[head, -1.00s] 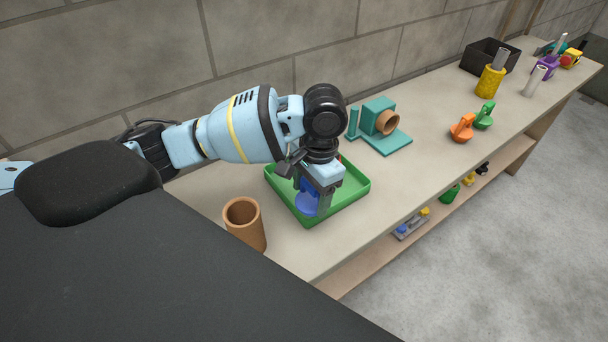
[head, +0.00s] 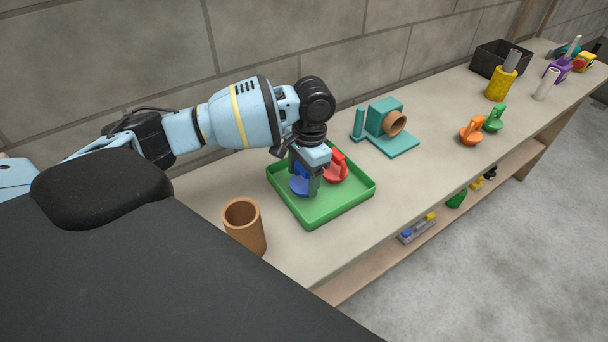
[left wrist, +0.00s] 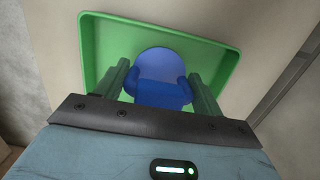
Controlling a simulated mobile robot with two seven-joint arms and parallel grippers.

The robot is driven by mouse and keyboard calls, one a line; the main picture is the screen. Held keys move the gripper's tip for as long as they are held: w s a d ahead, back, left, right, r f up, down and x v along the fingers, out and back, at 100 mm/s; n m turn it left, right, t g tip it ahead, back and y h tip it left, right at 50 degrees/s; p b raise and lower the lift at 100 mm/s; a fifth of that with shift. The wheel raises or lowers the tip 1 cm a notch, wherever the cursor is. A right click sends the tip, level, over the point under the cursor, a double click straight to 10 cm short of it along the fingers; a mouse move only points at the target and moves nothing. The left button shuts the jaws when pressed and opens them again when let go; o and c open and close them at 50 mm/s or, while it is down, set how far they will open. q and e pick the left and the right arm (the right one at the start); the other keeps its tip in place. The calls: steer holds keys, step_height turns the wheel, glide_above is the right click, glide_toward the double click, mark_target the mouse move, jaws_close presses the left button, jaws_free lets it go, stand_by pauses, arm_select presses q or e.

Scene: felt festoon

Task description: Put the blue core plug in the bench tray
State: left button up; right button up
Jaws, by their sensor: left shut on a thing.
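The blue core plug (head: 299,184) is between the fingers of my left gripper (head: 305,182), low inside the green bench tray. In the left wrist view the plug (left wrist: 160,80) shows its round disc and darker handle, with a finger of the left gripper (left wrist: 160,92) on each side. Whether the plug touches the tray floor I cannot tell. The green tray (head: 335,214) lies on the bench, and its rim also shows in the left wrist view (left wrist: 165,26). A red plug (head: 337,170) sits in the tray, right of the gripper. My right gripper is not in view.
A brown tube (head: 244,226) stands left of the tray. A teal fixture (head: 388,130) with a brown ring is behind it. Orange (head: 472,130) and green (head: 494,118) plugs, a yellow cup (head: 500,83) and a black bin (head: 490,56) stand farther right. A lower shelf holds small parts.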

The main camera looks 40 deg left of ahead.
arm_select(q)
steer(key=shift+f, duration=0.2)
steer(key=shift+f, duration=0.15)
steer(key=o, duration=1)
steer(key=r, duration=0.4)
steer(key=w+r, duration=0.1)
steer(key=r, duration=0.3)
steer(key=r+p, duration=0.1)
steer(key=r, duration=0.3)
steer(key=shift+w+d+r, duration=0.1)
steer(key=shift+w+d, duration=0.05)
steer(key=shift+d, duration=0.15)
